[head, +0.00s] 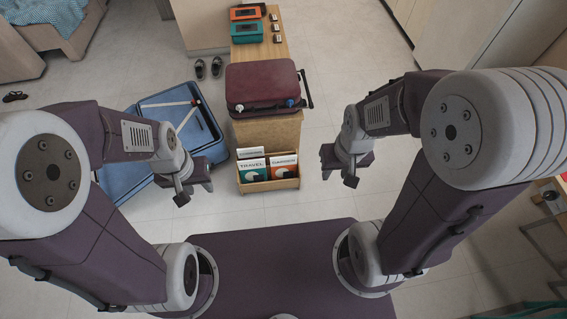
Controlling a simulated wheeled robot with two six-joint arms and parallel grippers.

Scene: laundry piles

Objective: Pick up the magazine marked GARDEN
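Several magazines stand in a small wooden rack (270,186) on the floor in the middle of the head view. The front left one is green and white and reads TRAVEL (252,173). An orange and white magazine (284,170) stands at the right; its small title is too small to read surely. Another white-topped magazine (250,153) shows behind, mostly hidden, its title also unclear. I cannot tell for sure which one is GARDEN. My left gripper (195,192) is open and empty, left of the rack. My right gripper (338,179) is open and empty, right of the rack.
A wooden bench (268,130) behind the rack carries a dark red suitcase (262,86) and orange and teal cases. Shoes (208,69) lie farther back. Floor right of the rack is clear.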

